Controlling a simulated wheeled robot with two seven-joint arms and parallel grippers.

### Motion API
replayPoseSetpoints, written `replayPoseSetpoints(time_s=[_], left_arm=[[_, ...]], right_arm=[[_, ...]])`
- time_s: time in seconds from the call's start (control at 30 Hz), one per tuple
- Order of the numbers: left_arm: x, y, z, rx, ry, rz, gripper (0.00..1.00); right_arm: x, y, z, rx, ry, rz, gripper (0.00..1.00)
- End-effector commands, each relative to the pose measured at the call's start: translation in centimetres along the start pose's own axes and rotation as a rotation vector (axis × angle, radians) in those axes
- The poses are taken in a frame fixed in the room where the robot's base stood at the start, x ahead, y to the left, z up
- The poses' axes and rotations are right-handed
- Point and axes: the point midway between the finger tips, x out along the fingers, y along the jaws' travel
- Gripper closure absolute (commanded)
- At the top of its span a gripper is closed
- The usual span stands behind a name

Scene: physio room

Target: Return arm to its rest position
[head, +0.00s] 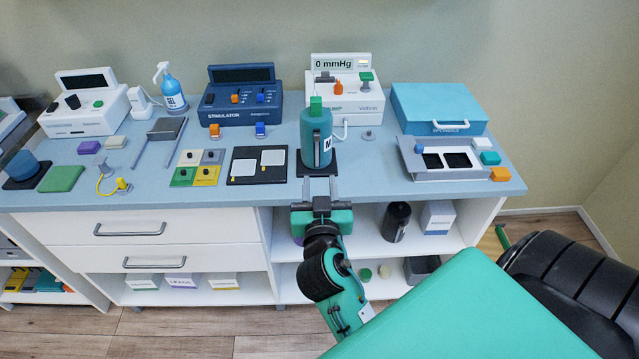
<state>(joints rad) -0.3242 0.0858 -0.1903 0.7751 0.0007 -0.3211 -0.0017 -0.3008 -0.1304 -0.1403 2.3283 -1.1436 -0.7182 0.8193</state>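My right gripper (320,190) is at the front edge of the worktop, pointing away from me at a teal bottle (316,138). Its two grey fingers stand apart and nothing shows held between them. The bottle is upright, with a green top and a white label, on a dark pad (331,168). The fingertips are close to the pad's front; whether they touch it I cannot tell. The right arm reaches up from the lower right, in front of the shelves. My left gripper is not in view.
The blue worktop (375,192) holds a pump unit (345,92), a blue stimulator (241,104), a teal case (438,104) and a grey tray device (415,171). Left of the gripper lies a black board with white pads (235,178). Open shelves (375,243) with a dark jug (396,222) are below.

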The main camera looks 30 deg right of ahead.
Motion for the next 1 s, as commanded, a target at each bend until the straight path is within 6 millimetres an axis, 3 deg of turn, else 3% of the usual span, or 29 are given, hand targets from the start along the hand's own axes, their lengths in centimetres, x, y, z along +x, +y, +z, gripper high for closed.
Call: replayPoseSetpoints(time_s=[0.37,0.47,0.57,0.77,0.9,1.0], left_arm=[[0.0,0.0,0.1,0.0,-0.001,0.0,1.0],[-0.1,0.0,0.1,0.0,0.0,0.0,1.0],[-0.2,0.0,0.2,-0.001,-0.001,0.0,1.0],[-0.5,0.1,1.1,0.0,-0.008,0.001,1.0],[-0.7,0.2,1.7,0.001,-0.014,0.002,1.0],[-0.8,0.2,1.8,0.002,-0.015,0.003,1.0]], right_arm=[[0.1,-0.1,0.1,-0.002,-0.002,-0.001,0.64],[0.3,-0.8,1.5,-0.022,-0.026,-0.022,0.64],[0.7,-2.7,5.6,-0.073,-0.096,-0.079,0.64],[-0.1,-7.0,19.6,-0.225,-0.323,-0.261,0.64],[-2.8,-7.9,29.9,-0.316,-0.491,-0.379,0.64],[-5.5,-7.4,37.0,-0.37,-0.613,-0.451,0.64]])
